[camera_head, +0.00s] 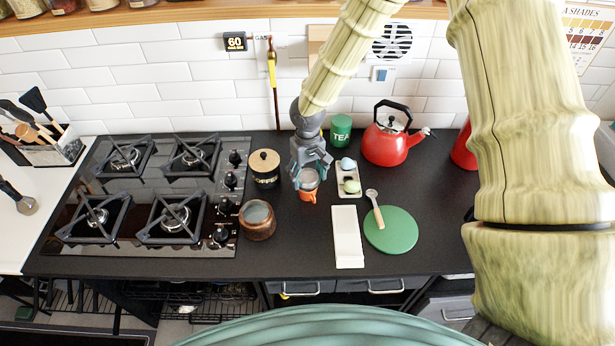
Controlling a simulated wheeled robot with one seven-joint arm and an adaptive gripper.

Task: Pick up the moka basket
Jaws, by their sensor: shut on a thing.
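A small grey metallic round piece, which looks like the moka basket (309,180), is at the mouth of an orange cup (308,196) on the dark counter. My gripper (309,178) reaches down over it from behind, its fingers on either side of the piece and shut on it. The fingers hide part of its rim. I cannot tell whether the basket sits in the cup or is held just above it.
A wooden pot (257,220) and a black coffee canister (264,168) stand to the left, beside the gas hob (140,244). An egg tray (348,190), white spoon rest (347,238), green board (391,243), green tea tin (341,130) and red kettle (386,147) stand to the right.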

